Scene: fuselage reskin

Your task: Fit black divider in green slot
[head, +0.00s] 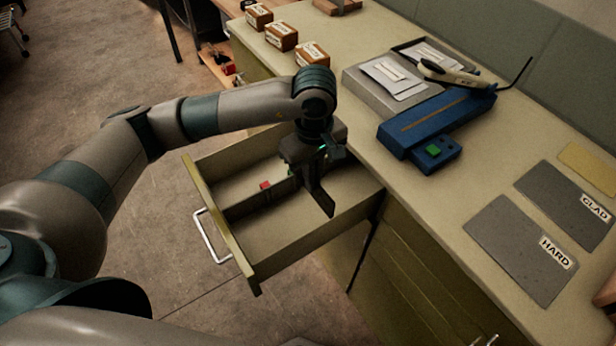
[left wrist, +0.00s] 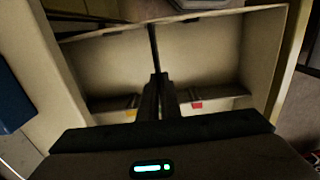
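The open drawer (head: 285,245) has a lengthwise partition (head: 240,207) with a red mark (head: 265,185) on it. My left gripper (head: 312,178) is over the drawer, pointing down. It is shut on the black divider (head: 321,197), a thin dark panel held crosswise in the near half of the drawer. In the left wrist view the divider (left wrist: 154,48) runs from between the fingers (left wrist: 160,95) toward the near side wall. The red mark (left wrist: 197,105) is right of the fingers and a yellow mark (left wrist: 131,113) is left. I see no green slot; the gripper may hide it. I cannot tell whether the divider is seated.
A blue tool with a green button (head: 433,150) lies on the bench (head: 410,205) right of the drawer. Several small boxes (head: 281,36) stand at the back.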

